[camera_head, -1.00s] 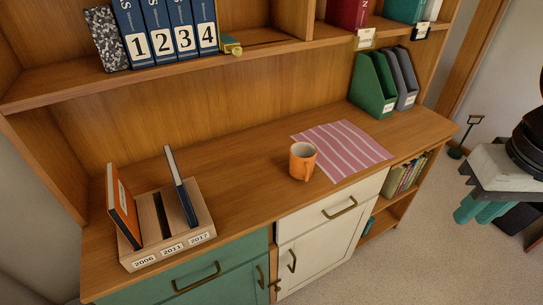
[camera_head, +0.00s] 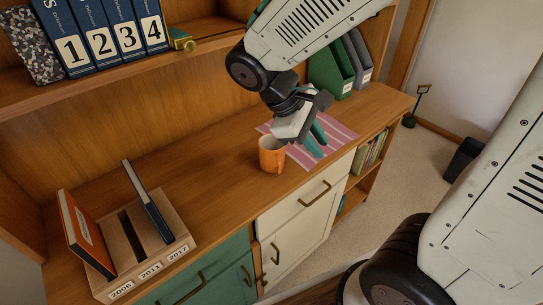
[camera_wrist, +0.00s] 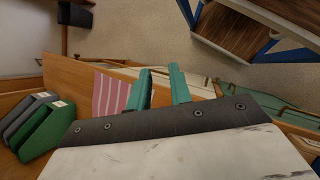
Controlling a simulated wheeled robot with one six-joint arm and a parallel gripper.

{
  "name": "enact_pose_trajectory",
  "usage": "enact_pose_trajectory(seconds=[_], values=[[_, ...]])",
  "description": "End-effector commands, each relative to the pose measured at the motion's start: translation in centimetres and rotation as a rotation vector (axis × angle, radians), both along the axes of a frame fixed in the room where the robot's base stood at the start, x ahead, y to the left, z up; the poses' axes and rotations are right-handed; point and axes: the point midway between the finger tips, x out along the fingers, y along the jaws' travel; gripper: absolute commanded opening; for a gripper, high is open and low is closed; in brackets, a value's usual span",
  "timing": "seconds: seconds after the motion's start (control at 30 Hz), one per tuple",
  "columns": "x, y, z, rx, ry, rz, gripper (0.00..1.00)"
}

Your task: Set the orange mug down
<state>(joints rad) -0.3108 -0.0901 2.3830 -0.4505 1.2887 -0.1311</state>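The orange mug (camera_head: 270,157) stands upright on the wooden counter (camera_head: 215,165), by the left edge of the pink striped mat (camera_head: 338,132). My gripper (camera_head: 321,150) is to the right of the mug, over the mat, with its teal fingers pointing down and right. The fingers also show in the wrist view (camera_wrist: 160,75), spread apart with nothing between them. The mug does not show in the wrist view. The mat (camera_wrist: 110,93) shows there left of the fingers. My gripper and wrist hide part of the mat in the head view.
A wooden holder (camera_head: 150,250) with an orange book (camera_head: 85,235) and a dark blue book (camera_head: 147,200) stands at the left. Green (camera_head: 330,68) and grey (camera_head: 357,55) file holders stand at the back right. The counter between mug and wooden holder is clear.

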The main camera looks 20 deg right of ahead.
Motion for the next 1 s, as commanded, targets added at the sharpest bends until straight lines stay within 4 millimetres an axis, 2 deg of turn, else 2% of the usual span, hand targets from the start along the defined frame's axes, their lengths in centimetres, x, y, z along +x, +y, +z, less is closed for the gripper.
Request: enact_pose_trajectory(seconds=[0.1, 0.3, 0.5, 0.67, 0.73, 1.0], values=[[2.6, 1.5, -3.0, -0.116, 0.123, 0.173, 0.21], [6.4, 4.5, -8.5, -0.304, 0.302, 0.462, 0.21], [8.5, 7.2, -13.3, -0.444, 0.426, 0.682, 0.21], [9.1, 8.3, -15.4, -0.501, 0.472, 0.769, 0.21], [10.1, 8.2, -15.1, -0.521, 0.478, 0.805, 0.21], [10.7, 5.6, -16.0, -0.532, 0.486, 0.822, 0.21]])
